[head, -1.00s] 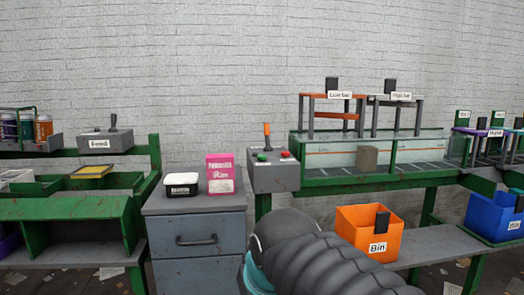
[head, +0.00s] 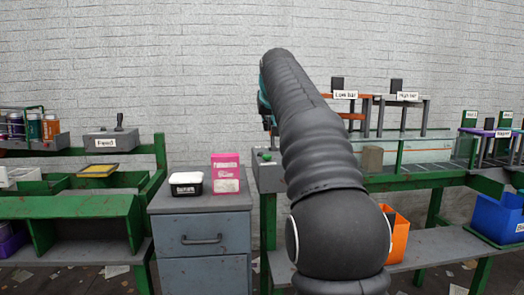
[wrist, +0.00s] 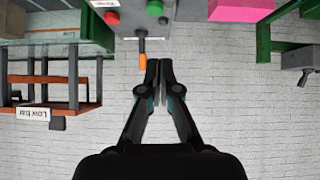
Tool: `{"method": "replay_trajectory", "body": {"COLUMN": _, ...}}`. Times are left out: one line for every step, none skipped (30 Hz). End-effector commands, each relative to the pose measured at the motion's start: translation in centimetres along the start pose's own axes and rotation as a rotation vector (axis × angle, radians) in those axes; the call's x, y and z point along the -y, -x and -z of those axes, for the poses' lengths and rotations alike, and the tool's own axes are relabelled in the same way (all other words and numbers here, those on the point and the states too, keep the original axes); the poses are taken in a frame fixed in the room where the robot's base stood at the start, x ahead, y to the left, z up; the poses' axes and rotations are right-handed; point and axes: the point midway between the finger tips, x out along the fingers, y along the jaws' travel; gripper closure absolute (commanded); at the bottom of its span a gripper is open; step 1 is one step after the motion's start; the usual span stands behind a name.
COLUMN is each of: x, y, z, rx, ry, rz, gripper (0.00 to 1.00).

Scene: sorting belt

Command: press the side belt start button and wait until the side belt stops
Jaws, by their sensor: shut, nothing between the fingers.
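A grey control box (head: 266,178) stands at the left end of the belt frame, with a green button (head: 267,157) on top. My raised arm hides the rest of the box in the head view. The upside-down wrist view shows the box (wrist: 178,26) with its green button (wrist: 155,8), a red button (wrist: 112,18) and an orange-tipped lever (wrist: 142,60). My gripper (wrist: 158,63) is shut and empty, its tips close to the lever in the picture; contact cannot be told. The belt (head: 425,169) carries a tan block (head: 372,158).
A grey cabinet (head: 203,245) left of the box holds a pink carton (head: 226,173) and a black-and-white tub (head: 186,184). Low bar (head: 345,95) and high bar (head: 410,97) gates stand over the belt. An orange bin (head: 398,235) sits below, partly hidden by my arm.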

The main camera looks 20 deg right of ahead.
Motion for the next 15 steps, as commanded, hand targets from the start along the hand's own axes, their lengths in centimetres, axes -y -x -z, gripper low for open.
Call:
{"method": "replay_trajectory", "body": {"x": -0.35, "y": -0.33, "z": 0.49, "rx": -0.007, "ry": -0.003, "rz": -0.005, "gripper": 1.00}}
{"method": "replay_trajectory", "body": {"x": -0.48, "y": -0.45, "z": 0.67, "rx": -0.009, "ry": -0.004, "rz": -0.006, "gripper": 1.00}}
{"method": "replay_trajectory", "body": {"x": -0.60, "y": -0.58, "z": 0.83, "rx": -0.011, "ry": -0.005, "rz": -0.008, "gripper": 1.00}}
{"method": "replay_trajectory", "body": {"x": -0.66, "y": -0.59, "z": 0.93, "rx": -0.013, "ry": -0.005, "rz": -0.008, "gripper": 1.00}}
{"method": "replay_trajectory", "body": {"x": -0.70, "y": -0.60, "z": 1.00, "rx": -0.014, "ry": -0.006, "rz": -0.009, "gripper": 1.00}}
{"method": "replay_trajectory", "body": {"x": -0.71, "y": -0.60, "z": 1.03, "rx": -0.014, "ry": -0.006, "rz": -0.009, "gripper": 1.00}}
{"method": "replay_trajectory", "body": {"x": -0.71, "y": -0.59, "z": 1.04, "rx": -0.015, "ry": -0.006, "rz": -0.009, "gripper": 1.00}}
{"method": "replay_trajectory", "body": {"x": -0.71, "y": -0.59, "z": 1.03, "rx": -0.014, "ry": -0.006, "rz": -0.009, "gripper": 1.00}}
{"method": "replay_trajectory", "body": {"x": -0.69, "y": -0.58, "z": 1.02, "rx": -0.014, "ry": -0.005, "rz": -0.009, "gripper": 1.00}}
{"method": "replay_trajectory", "body": {"x": -0.69, "y": -0.58, "z": 1.02, "rx": -0.014, "ry": -0.005, "rz": -0.009, "gripper": 1.00}}
{"method": "replay_trajectory", "body": {"x": -0.68, "y": -0.58, "z": 1.01, "rx": -0.014, "ry": -0.005, "rz": -0.009, "gripper": 1.00}}
{"method": "replay_trajectory", "body": {"x": -0.67, "y": -0.58, "z": 1.01, "rx": -0.014, "ry": -0.005, "rz": -0.009, "gripper": 1.00}}
{"method": "replay_trajectory", "body": {"x": -0.67, "y": -0.58, "z": 1.00, "rx": -0.014, "ry": -0.005, "rz": -0.008, "gripper": 1.00}}
{"method": "replay_trajectory", "body": {"x": -0.66, "y": -0.60, "z": 1.00, "rx": -0.014, "ry": -0.005, "rz": -0.008, "gripper": 1.00}}
{"method": "replay_trajectory", "body": {"x": -0.65, "y": -0.68, "z": 0.99, "rx": -0.014, "ry": -0.005, "rz": -0.008, "gripper": 1.00}}
